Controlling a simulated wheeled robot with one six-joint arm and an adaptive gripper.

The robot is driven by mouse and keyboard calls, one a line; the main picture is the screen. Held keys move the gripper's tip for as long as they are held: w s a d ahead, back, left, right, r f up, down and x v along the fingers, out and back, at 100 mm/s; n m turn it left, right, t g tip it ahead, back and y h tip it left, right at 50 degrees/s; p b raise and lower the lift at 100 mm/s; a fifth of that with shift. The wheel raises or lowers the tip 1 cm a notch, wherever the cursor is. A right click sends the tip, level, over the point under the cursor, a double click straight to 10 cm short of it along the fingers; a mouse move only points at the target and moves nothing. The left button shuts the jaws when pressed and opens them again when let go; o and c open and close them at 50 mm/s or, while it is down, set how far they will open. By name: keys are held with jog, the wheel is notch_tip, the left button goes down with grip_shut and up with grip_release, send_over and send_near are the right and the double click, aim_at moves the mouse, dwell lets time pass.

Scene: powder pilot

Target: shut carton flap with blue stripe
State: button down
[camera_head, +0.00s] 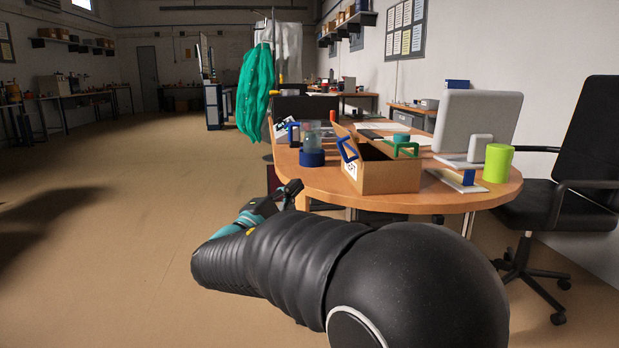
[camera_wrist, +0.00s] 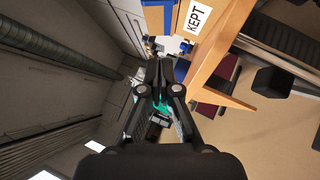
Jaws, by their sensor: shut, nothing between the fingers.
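An open brown cardboard carton (camera_head: 392,176) stands near the front edge of the round wooden table. Its blue-striped flap (camera_head: 348,150) stands up, tilted outward, at the carton's left side. Another flap with a green stripe (camera_head: 404,149) is raised at the back right. In the wrist view the carton's side with a "KEPT" label (camera_wrist: 197,18) shows at the top, with a blue band (camera_wrist: 158,17) beside it. My gripper (camera_head: 292,187) is left of the carton and below it, apart from the flap. Its fingers (camera_wrist: 160,70) are shut and empty.
A clear jar with a blue base (camera_head: 312,150) stands left of the carton. A monitor (camera_head: 476,122), a lime-green cup (camera_head: 497,163) and a black chair (camera_head: 570,160) are to the right. A green cloth (camera_head: 254,92) hangs behind. The floor at left is clear.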

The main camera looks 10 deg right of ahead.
aim_at(339, 142)
jog(key=w+d+r, duration=0.4)
jog(key=w+d, duration=0.2)
jog(key=d, duration=0.3)
jog(key=shift+w+d+r, duration=0.15)
jog(key=shift+d+r, duration=0.05)
jog(key=shift+d, duration=0.05)
